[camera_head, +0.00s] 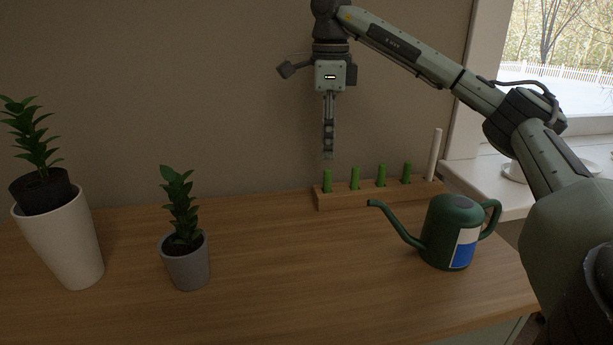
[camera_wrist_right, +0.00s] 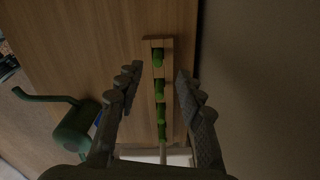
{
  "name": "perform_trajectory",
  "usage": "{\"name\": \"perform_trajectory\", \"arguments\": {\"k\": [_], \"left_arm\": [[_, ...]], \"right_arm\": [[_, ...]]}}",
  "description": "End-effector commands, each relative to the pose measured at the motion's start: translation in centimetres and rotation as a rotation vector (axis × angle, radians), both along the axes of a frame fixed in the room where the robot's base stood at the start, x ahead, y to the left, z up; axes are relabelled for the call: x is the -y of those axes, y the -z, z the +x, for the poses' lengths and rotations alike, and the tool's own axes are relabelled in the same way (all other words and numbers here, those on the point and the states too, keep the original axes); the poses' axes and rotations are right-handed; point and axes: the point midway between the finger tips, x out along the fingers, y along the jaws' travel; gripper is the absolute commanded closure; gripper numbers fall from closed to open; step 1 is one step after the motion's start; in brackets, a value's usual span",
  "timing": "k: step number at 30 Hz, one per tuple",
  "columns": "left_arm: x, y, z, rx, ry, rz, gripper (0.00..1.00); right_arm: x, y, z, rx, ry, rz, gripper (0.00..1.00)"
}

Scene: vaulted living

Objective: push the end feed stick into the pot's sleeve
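A wooden rack (camera_head: 375,194) stands against the wall with several short green feed sticks upright in it. The leftmost end stick (camera_head: 327,181) shows in the head view; the row also shows in the right wrist view, with a stick at one end (camera_wrist_right: 157,58). My right gripper (camera_head: 329,155) points straight down above the rack's left end, apart from the sticks. Its fingers (camera_wrist_right: 158,82) are spread and empty. A grey pot (camera_head: 185,265) with a leafy plant stands left of centre. A dark pot (camera_head: 40,192) sits tilted in a tall white sleeve (camera_head: 62,243) at the far left. My left gripper is not in view.
A green watering can (camera_head: 449,232) stands in front of the rack, its spout toward the left. A tall pale rod (camera_head: 434,155) stands at the rack's right end. The wooden tabletop (camera_head: 290,270) is clear between grey pot and can. A window is at right.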

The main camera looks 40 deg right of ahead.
Motion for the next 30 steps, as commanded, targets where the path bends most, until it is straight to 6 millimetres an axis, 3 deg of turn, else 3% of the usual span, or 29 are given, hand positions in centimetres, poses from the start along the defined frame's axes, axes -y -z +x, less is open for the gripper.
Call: {"name": "perform_trajectory", "arguments": {"k": [1, 7, 18, 26, 30], "left_arm": [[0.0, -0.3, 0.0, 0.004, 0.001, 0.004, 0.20], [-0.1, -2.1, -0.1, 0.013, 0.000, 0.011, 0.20], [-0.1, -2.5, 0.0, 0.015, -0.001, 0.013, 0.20], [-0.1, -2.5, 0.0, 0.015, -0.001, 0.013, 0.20], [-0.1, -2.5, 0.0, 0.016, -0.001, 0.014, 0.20]], "right_arm": [[0.1, 1.0, -0.1, -0.003, 0.000, -0.002, 0.63], [0.0, 2.4, 0.0, -0.002, -0.002, -0.001, 0.63], [0.0, 7.0, 0.0, 0.000, -0.002, 0.000, 0.63], [-0.1, 7.2, 0.0, 0.001, -0.003, 0.001, 0.63], [-0.1, 7.2, 0.0, 0.001, -0.003, 0.001, 0.80]]}}
